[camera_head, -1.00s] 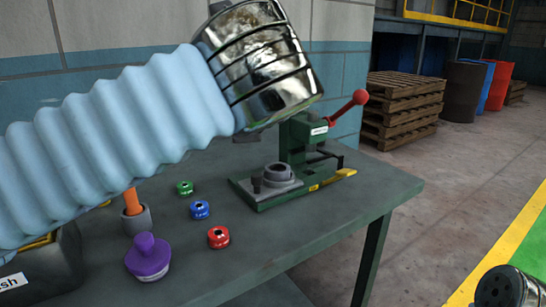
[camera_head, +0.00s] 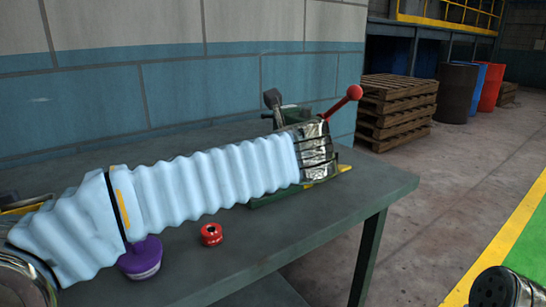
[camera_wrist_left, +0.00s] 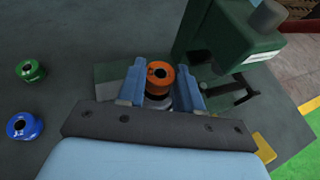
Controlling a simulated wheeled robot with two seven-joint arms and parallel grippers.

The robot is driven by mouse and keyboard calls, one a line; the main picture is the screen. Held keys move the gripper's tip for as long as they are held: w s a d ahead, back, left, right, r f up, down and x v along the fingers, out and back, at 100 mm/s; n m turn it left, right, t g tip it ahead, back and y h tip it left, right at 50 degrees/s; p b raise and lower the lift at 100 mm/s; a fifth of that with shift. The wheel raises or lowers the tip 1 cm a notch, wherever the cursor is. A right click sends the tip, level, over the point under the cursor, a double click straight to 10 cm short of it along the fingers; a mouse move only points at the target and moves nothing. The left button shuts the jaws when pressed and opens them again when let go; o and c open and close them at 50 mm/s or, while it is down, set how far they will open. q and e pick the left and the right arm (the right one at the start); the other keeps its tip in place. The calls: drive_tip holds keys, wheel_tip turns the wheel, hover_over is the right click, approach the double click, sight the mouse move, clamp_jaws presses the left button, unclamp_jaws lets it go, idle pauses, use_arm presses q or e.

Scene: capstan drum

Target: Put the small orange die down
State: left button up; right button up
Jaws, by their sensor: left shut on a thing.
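In the left wrist view, the small orange die (camera_wrist_left: 160,77) is a short round piece with a dark hole in its top. My left gripper (camera_wrist_left: 162,86) is shut on it, with a finger on each side. The die is over the green press's base, with a grey round part partly showing below it. I cannot tell whether the die touches that part. The green press body (camera_wrist_left: 222,42) stands just beyond, to the right. In the head view, my left arm covers the gripper, the die and most of the press, whose red-knobbed lever (camera_head: 354,92) shows.
A green die (camera_wrist_left: 30,71) and a blue die (camera_wrist_left: 24,126) lie left of the press. The table's front right is clear.

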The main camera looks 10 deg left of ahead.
use_arm(q)
drive_tip(key=shift+f, duration=0.2)
drive_tip(key=shift+f, duration=0.6)
drive_tip(key=o, duration=1.1)
drive_tip(key=shift+f, duration=0.2)
drive_tip(key=shift+r, duration=0.45)
drive_tip(key=shift+s+d+r, duration=0.1)
drive_tip(key=shift+s+r, duration=0.15)
drive_tip(key=v, duration=1.1)
drive_tip(key=shift+s+d+r, duration=0.1)
drive_tip(key=shift+s+r, duration=0.1)
drive_tip(key=shift+r, duration=0.05)
